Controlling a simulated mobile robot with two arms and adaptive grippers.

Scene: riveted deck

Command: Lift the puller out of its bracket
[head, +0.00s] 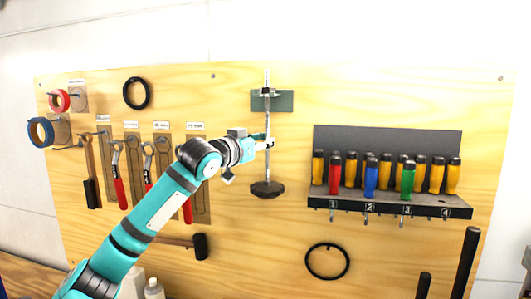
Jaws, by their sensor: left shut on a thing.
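The puller (267,165) is a thin grey rod with a dark, wide foot (267,189) at its lower end. It hangs upright at the bracket (286,101), a dark green plate on the wooden board, and its top end shows above the plate. My left gripper (268,144) reaches in from the left and is shut on the puller's rod, between the bracket and the foot. The fingers hide a short stretch of the rod. I cannot tell whether the rod is clear of the bracket. My right gripper is not in view.
A rack (388,198) of several screwdrivers with coloured handles stands out from the board on the right. Wrenches (120,180) and a hammer (199,246) hang to the left. A black ring (328,261) hangs low. Bare board lies around the puller.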

